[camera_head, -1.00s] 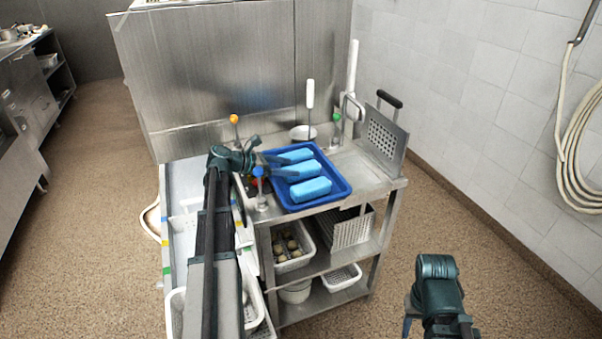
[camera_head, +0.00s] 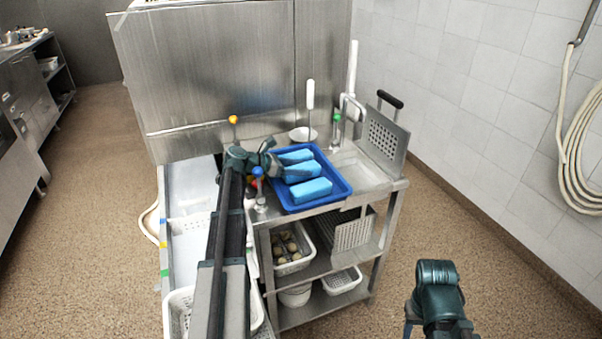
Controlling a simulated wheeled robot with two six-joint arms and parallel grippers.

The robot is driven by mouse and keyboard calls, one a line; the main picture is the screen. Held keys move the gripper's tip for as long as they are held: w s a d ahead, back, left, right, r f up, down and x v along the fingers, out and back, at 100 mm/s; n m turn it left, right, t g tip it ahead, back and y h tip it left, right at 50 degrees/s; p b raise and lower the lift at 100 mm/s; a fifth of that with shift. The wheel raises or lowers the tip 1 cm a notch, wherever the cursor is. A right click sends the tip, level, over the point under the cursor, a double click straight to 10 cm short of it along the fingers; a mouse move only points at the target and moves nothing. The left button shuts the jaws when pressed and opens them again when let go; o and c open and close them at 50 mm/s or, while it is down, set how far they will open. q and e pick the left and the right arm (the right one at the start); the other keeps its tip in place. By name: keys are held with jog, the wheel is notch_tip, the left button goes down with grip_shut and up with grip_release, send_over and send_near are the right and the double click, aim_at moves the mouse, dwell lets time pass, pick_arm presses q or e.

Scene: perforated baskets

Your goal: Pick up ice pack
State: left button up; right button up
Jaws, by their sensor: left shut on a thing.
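Three light-blue ice packs lie in a blue tray (camera_head: 339,193) on the steel sink table: a far one (camera_head: 297,155), a middle one (camera_head: 304,170) and a near one (camera_head: 312,190). My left gripper (camera_head: 287,172) reaches in over the tray's left side. It is shut on the left end of the middle ice pack, whose left end it partly hides. Whether that pack is clear of the tray is hard to tell. My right gripper (camera_head: 408,324) hangs over the floor at the lower right, away from the table; its jaws are mostly hidden.
A blue-topped tap (camera_head: 259,185) stands close to my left arm. A perforated panel with a black handle (camera_head: 386,133) rises at the right. A white bowl (camera_head: 303,134) is behind the tray. Baskets (camera_head: 291,262) fill the shelves below. The floor at right is clear.

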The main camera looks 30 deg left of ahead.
aim_at(298, 167)
pick_arm(q)
grip_shut()
jog(key=shift+r, duration=0.15)
jog(key=shift+r+p, duration=0.6)
jog(key=shift+p, duration=0.15)
jog(key=r+p, duration=0.2)
jog(key=shift+s+a+r+p, duration=0.25)
jog(key=shift+r+p, duration=0.05)
jog(key=s+a, duration=0.7)
jog(key=s+a+r+p, duration=0.1)
jog(key=s+a, duration=0.2)
jog(key=a, duration=0.1)
jog(key=shift+s, duration=0.35)
